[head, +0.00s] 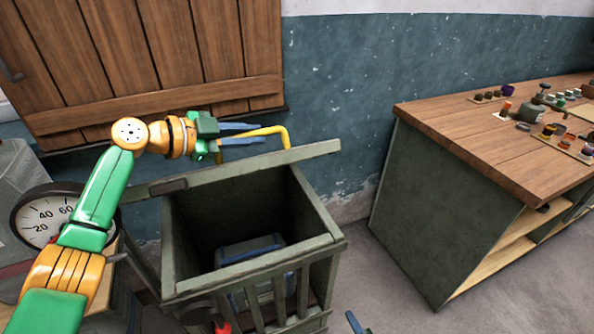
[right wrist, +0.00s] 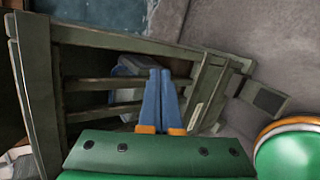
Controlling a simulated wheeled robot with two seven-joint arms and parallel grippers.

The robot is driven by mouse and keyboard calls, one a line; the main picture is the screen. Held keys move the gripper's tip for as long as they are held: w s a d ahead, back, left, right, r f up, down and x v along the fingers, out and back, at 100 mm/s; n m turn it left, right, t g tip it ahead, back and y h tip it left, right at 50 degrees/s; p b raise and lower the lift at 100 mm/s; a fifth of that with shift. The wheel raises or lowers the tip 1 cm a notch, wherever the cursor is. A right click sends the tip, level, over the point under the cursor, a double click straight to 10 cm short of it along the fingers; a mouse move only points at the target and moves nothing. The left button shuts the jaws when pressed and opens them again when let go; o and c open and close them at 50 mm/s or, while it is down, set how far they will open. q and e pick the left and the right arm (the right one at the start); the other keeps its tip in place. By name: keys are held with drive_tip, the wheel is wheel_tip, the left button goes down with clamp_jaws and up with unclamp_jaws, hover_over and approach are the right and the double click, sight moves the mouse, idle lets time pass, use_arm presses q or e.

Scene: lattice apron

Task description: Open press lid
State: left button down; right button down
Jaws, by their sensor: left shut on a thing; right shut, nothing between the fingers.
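The press (head: 320,222) is a grey-green slatted box, open at the top. Its lid (head: 240,166) stands raised along the back rim and shows nearly edge-on. A bent yellow handle (head: 287,138) rises from the lid's far side. My left gripper (head: 262,133) is above and behind the lid, its blue fingers shut on the handle. My right gripper's fingertip (head: 353,322) barely shows at the bottom edge of the head view. In the right wrist view my right gripper (right wrist: 160,72) is shut and empty in front of the press's slats (right wrist: 100,85).
A dark blue-grey block (head: 250,250) lies inside the press. A round dial scale (head: 45,215) stands at the left. A wooden-topped workbench (head: 480,135) with small jars is at the right. Bare floor (head: 385,275) lies between press and bench. Wooden shutters (head: 150,50) hang behind.

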drive_tip(key=w+a+r+n+t+y, duration=0.1)
drive_tip(key=a+r+n+t+y, duration=0.25)
drive_tip(key=r+n, duration=0.8)
drive_tip(key=w+a+r+n+t+y, duration=0.15)
drive_tip(key=a+r+n+t, duration=0.35)
drive_tip(key=r, duration=1.2)
drive_tip(key=r+x, duration=0.2)
drive_tip(key=x, duration=1)
drive_tip(key=shift+s+r+n+g, duration=0.15)
drive_tip(key=shift+r+n+g, duration=0.25)
drive_tip(key=shift+n+g, duration=0.05)
drive_tip(key=shift+d, duration=0.15)
